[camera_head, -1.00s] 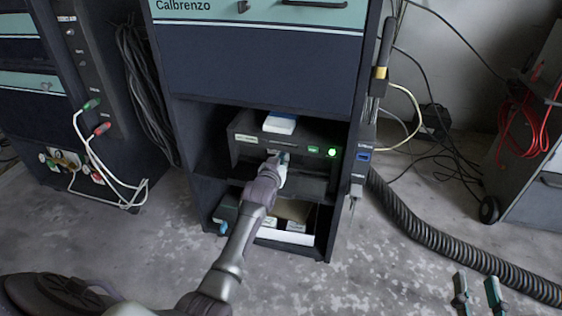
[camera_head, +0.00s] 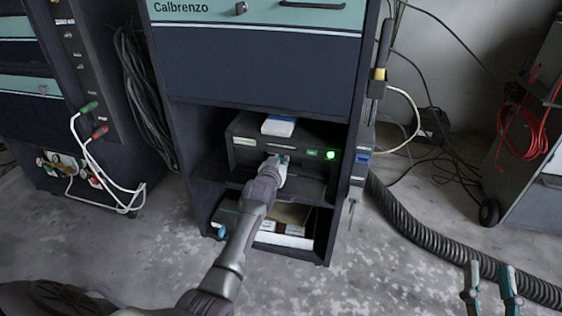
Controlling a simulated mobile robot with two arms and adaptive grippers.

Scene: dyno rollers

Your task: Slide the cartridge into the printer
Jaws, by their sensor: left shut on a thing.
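The dark printer (camera_head: 244,153) sits on a cabinet shelf, with a lit green light on its right front. My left gripper (camera_head: 282,161) is at the middle of the printer's front. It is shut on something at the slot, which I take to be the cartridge. The gripper and wrist hide nearly all of it, so I cannot tell how far in it sits. My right gripper (camera_head: 491,288) shows at the bottom right edge, its two green-tipped fingers apart and nothing between them, above the floor and far from the printer.
A white-and-blue pad (camera_head: 279,126) lies on the printer. The shelf below holds an open box (camera_head: 285,241) with small white boxes. A corrugated black hose (camera_head: 420,233) runs along the floor at right. Cabinet side walls flank the printer closely.

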